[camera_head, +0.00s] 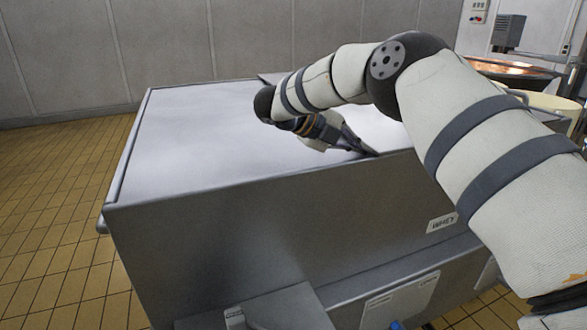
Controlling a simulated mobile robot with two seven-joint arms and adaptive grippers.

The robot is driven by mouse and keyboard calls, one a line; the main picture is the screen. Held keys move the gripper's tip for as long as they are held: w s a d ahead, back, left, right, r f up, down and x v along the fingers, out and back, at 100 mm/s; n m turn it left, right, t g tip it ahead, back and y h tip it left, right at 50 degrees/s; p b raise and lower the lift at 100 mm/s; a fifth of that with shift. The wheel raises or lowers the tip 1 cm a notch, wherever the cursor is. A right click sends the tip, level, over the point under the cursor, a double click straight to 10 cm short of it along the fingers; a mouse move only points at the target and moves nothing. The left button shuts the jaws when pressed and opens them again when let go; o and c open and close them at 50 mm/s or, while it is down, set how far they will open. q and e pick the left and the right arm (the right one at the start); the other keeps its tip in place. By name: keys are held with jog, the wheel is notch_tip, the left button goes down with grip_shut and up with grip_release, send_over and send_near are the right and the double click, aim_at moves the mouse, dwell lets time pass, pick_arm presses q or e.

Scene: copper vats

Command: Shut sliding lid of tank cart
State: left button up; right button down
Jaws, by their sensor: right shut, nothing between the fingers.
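The tank cart (220,230) is a large grey metal box on the tiled floor, with a "WHEY" label (441,222) on its near side. Its flat, smooth grey lid (210,125) covers the part of the top that I can see. My right arm crosses over the right part of the top and hides much of it, so I cannot tell whether a gap is open there. My right gripper (370,151) is shut and empty, its fingertips at the near top edge of the cart; I cannot tell whether they touch it. My left gripper is out of view.
A copper vat (512,69) with a glowing rim stands at the back right, with a cream-coloured container (550,101) in front of it. A grey panelled wall (150,45) runs behind the cart. The yellow tiled floor (50,210) at the left is clear.

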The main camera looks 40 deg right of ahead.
aim_at(402, 139)
jog(key=s+d, duration=0.1)
jog(key=d, duration=0.7)
jog(key=s+d, duration=0.1)
jog(key=d, duration=0.3)
jog(key=shift+s+d+r, duration=0.1)
jog(key=shift+s+d, duration=0.2)
jog(key=shift+a, duration=0.1)
